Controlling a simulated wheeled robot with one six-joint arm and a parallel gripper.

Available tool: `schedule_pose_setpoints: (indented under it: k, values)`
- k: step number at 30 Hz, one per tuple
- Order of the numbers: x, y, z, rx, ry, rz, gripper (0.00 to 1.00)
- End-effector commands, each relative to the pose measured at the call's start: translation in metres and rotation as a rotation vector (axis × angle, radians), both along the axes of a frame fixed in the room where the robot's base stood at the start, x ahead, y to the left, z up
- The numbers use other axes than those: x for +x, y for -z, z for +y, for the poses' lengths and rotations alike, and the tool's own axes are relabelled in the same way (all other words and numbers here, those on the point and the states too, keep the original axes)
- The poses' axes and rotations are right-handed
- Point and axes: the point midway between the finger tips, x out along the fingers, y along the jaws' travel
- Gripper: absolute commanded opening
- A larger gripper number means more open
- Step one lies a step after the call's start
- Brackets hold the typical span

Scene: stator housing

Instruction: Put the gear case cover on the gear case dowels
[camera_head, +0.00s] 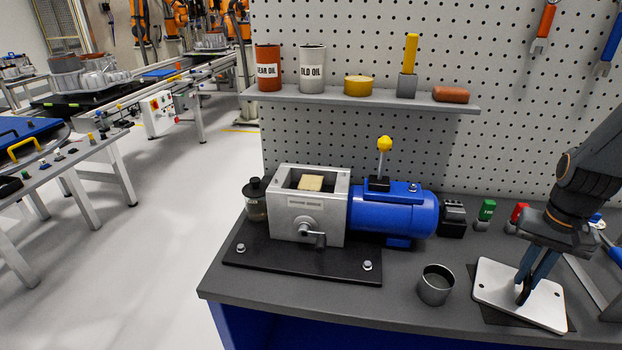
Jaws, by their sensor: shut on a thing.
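The gear case (308,217) is a light grey box with an open top, standing on a black base plate left of the blue motor. A pale yellow block shows inside the opening. Its dowels are too small to make out. The gear case cover (492,284) is a flat, light plate at the right of the bench, over a dark mat. My gripper (524,288) points down at the middle of the cover and is shut on it. The grasped part is mostly hidden by the fingers. I cannot tell whether the cover is clear of the mat.
The blue motor (395,213) with a yellow-knobbed lever (384,146) stands between cover and gear case. A grey cup (436,285) stands left of the cover. Green (485,212) and red (519,215) items stand behind. A shelf (370,97) of cans hangs above.

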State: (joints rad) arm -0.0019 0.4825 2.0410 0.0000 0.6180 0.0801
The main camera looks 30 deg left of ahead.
Motion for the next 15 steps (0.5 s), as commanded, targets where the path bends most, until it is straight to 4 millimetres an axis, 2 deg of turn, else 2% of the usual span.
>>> schedule_pose_setpoints:
  k: [15]
  values:
    - [0.0002,-0.0093,-0.0001,0.0,0.0,-0.001,0.0]
